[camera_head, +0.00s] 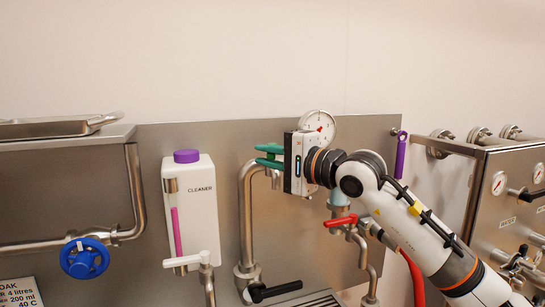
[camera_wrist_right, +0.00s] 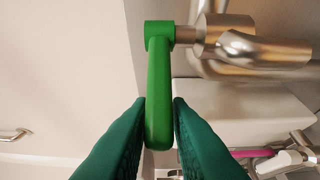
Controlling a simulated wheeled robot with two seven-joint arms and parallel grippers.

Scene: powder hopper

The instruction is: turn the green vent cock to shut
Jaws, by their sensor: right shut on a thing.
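The green vent cock (camera_wrist_right: 159,75) shows large in the wrist view. Its hub meets a steel stem at the top of the picture, and its lever runs down between my fingers. My right gripper (camera_head: 268,155) comes in from the right in the head view, with its dark green fingers pointing left above the bent steel pipe. In the wrist view my right gripper (camera_wrist_right: 160,108) is shut on the free end of the lever, one finger on each side. In the head view the fingers mostly hide the cock. My left gripper is not in view.
A round gauge (camera_head: 319,124) stands just behind my right gripper. A red-handled valve (camera_head: 340,221) sits below my wrist. A white cleaner bottle (camera_head: 200,215) hangs to the left, with a blue handwheel (camera_head: 85,258) beyond it. A steel cabinet (camera_head: 515,205) stands at right.

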